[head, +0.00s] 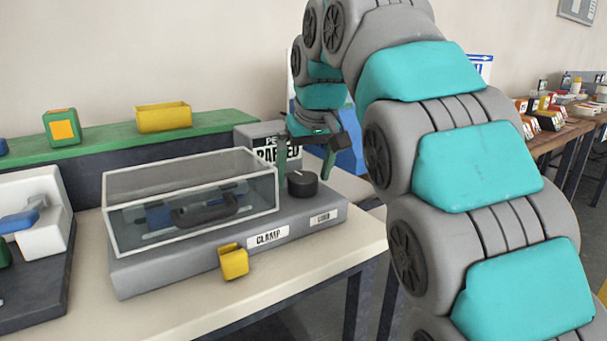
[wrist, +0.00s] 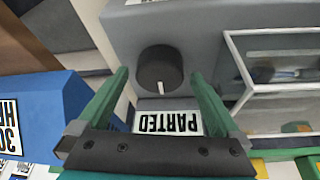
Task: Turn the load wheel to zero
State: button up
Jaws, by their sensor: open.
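The load wheel is a dark round knob (head: 302,183) on the right end of a grey machine (head: 190,262), behind the LOAD label (head: 323,217). In the wrist view the knob (wrist: 160,68) shows a white pointer mark on its near edge, toward the PARTED sign (wrist: 168,123). My gripper (head: 309,168) has its two green fingers apart, just above the knob. In the wrist view my gripper (wrist: 160,82) has a finger on each side of the knob, with gaps between; contact is not seen. No zero mark can be made out.
A clear-lidded box (head: 190,200) covers the machine's left part, close to the knob. A yellow lever (head: 233,262) sits at the front by the CLAMP label (head: 268,237). A blue box (wrist: 45,115) stands beyond the machine. A green shelf (head: 215,122) runs behind.

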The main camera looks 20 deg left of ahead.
aim_at(308, 181)
jog(key=v, duration=0.4)
jog(key=shift+r, duration=0.4)
jog(key=shift+p+v, duration=0.75)
jog(key=shift+s+d+r+p, duration=0.2)
jog(key=shift+s+r+p, duration=0.1)
jog(key=shift+r, duration=0.05)
